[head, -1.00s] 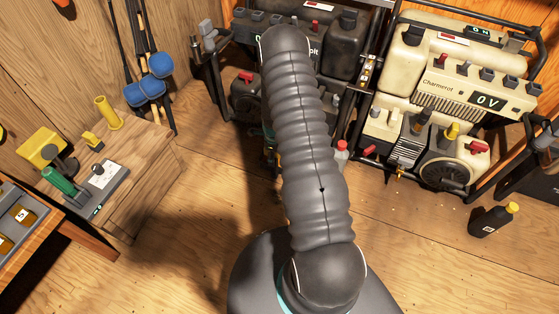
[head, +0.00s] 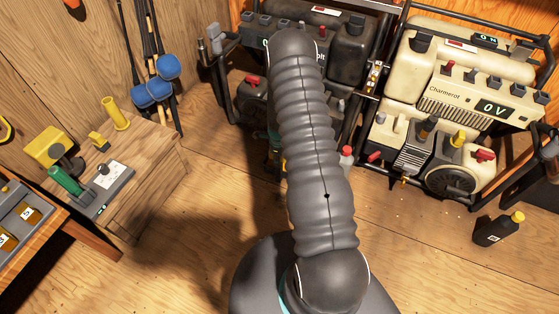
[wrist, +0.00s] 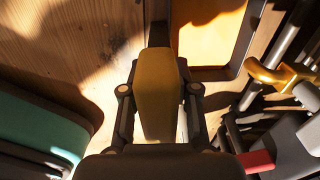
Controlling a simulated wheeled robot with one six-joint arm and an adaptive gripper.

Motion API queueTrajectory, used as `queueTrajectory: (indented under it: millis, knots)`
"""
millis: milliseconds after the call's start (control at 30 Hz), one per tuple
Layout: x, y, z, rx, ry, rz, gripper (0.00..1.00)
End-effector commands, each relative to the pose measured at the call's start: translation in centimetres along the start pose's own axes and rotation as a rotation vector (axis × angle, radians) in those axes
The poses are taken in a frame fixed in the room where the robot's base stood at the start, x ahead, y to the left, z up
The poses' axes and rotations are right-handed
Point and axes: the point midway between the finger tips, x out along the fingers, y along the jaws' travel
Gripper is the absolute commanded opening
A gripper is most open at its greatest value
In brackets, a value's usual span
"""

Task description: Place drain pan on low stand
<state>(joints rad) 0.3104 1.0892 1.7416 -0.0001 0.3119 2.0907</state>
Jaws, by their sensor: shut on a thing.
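In the wrist view, my gripper (wrist: 158,118) has its two dark fingers on either side of a yellow-brown piece (wrist: 157,85) and is shut on it. I take this piece for the drain pan. It is seen nearly end-on, so its full shape is hidden. In the head view my grey arm covers the gripper and what it holds. A low wooden block (head: 150,190) stands on the floor at the left; I cannot tell if it is the low stand. An orange panel or tray with a dark rim (wrist: 208,35) lies beyond the fingers.
A cream generator (head: 450,110) and a black one (head: 335,55) stand along the back. A black bottle (head: 498,229) is on the floor at right. In the wrist view, a green dark-rimmed thing (wrist: 40,135) is at left, metal bars at right. Floor right of my arm is mostly clear.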

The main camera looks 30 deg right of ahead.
Motion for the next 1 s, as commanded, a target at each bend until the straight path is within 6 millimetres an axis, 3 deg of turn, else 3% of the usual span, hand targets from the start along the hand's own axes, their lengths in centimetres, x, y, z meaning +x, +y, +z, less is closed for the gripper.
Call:
queueTrajectory:
  millis: [567,1000]
  knots:
    - [-3.4,-0.2,0.1,0.0,-0.003,-0.005,0.0]
    - [-3.4,3.3,0.4,-0.002,-0.002,-0.003,0.0]
